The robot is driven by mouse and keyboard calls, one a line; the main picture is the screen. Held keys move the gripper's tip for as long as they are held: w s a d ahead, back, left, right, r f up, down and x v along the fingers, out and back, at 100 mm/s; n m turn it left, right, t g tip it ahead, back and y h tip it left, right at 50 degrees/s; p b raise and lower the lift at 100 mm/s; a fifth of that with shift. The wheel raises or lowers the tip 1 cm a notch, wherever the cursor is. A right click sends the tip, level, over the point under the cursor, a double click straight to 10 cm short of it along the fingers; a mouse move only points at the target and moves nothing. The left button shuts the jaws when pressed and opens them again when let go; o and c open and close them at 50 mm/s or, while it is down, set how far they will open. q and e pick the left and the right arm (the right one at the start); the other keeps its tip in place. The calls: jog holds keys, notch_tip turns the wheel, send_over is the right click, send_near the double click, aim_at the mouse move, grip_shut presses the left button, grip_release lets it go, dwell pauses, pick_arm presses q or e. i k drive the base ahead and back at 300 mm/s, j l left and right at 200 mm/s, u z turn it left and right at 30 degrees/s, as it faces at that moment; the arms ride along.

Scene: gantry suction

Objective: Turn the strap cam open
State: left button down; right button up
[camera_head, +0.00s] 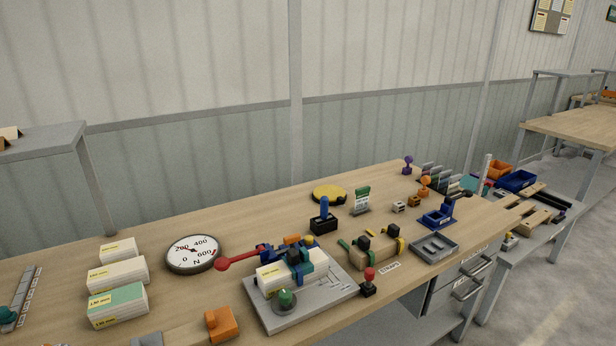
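A tan block (371,257) stands near the front edge of the workbench, right of centre. A green strap (345,245) and a yellow strap (399,240) lie over it. Two small black pieces, one on the left (364,243) and one on the right (393,230), sit on top of the block and look like strap cams. They are too small to tell whether either is turned open or closed. A small white label (389,268) lies in front of the block. Neither of my grippers is in view.
A red-knobbed joystick (369,281) stands close in front. A grey tray (433,248) is at right. A round dial (194,253) and white boxes (118,305) are at left.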

aim_at(291, 240)
jog(key=i+l, duration=0.15)
jog(key=l, duration=0.2)
jog(key=i+l, duration=0.2)
jog(key=l, duration=0.15)
jog(key=i+l, duration=0.15)
jog(key=l, duration=0.2)
jog(key=i+l, duration=0.15)
jog(key=l, duration=0.2)
